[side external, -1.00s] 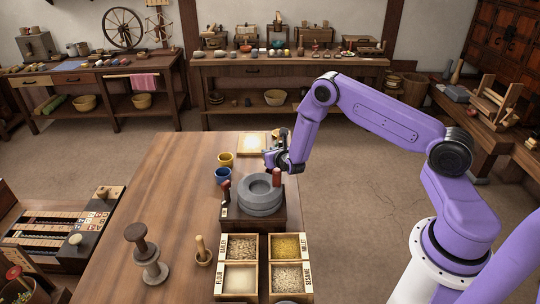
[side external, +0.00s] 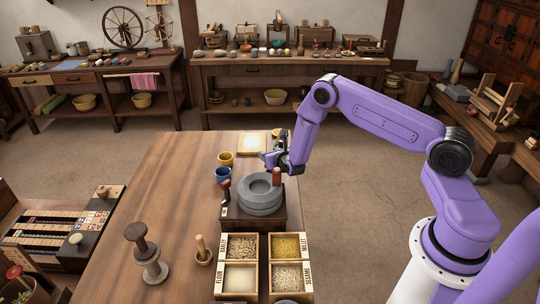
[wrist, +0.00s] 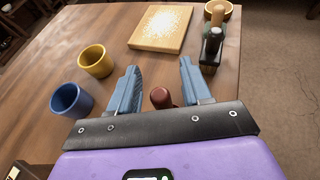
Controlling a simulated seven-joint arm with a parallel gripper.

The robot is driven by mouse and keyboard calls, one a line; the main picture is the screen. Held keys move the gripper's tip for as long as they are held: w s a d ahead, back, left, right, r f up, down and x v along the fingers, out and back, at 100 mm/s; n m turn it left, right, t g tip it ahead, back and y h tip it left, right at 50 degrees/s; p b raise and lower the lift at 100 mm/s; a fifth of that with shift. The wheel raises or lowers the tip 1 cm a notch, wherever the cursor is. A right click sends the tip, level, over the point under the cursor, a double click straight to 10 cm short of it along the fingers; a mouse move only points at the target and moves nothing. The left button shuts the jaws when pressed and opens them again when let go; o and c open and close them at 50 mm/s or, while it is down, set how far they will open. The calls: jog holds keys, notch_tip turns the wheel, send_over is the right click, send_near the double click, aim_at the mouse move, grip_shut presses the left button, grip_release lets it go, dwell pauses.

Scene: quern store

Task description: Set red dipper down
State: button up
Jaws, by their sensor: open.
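A dark red, upright piece (side external: 226,190) stands at the left of the stone quern (side external: 262,190); it may be the red dipper, but its shape is too small to tell. A red-brown knob (side external: 276,176) rises at the quern's right, just below my gripper (side external: 272,157). In the wrist view, a red-brown rounded top (wrist: 160,97) shows low between the jaws, probably this knob. My gripper (wrist: 159,68) is open, its two blue fingers apart, with nothing held between the tips. It is above the back of the quern.
A yellow cup (side external: 226,159) and a blue cup (side external: 223,174) stand left of the gripper. Labelled grain boxes (side external: 241,262) are in front. The table's left side (side external: 165,190) is mostly clear.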

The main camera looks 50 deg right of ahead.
jog(key=shift+s+a+r, duration=0.15)
jog(key=shift+s, duration=0.2)
jog(key=s+a+r+m+g+h, duration=0.1)
jog(key=s+a+r+m, duration=0.15)
jog(key=r, duration=0.55)
jog(key=s+a+r+m+g+h, duration=0.1)
jog(key=s+r+m, duration=0.25)
jog(key=r, duration=0.55)
jog(key=s+a+r+m+g+y, duration=0.2)
jog(key=s+a+m+g, duration=0.1)
jog(key=s, duration=0.9)
jog(key=s+a+r+m+g+y, duration=0.2)
jog(key=s+a+m+g+y, duration=0.1)
jog(key=s, duration=1)
jog(key=s+a+r+m+g+y, duration=0.2)
jog(key=s+a+m+g, duration=0.2)
jog(key=s, duration=0.9)
jog(key=a+m, duration=0.2)
jog(key=a, duration=0.1)
jog(key=shift+s+r+m+y, duration=0.15)
jog(key=shift+r+m+y, duration=0.1)
jog(key=shift+m+y, duration=0.15)
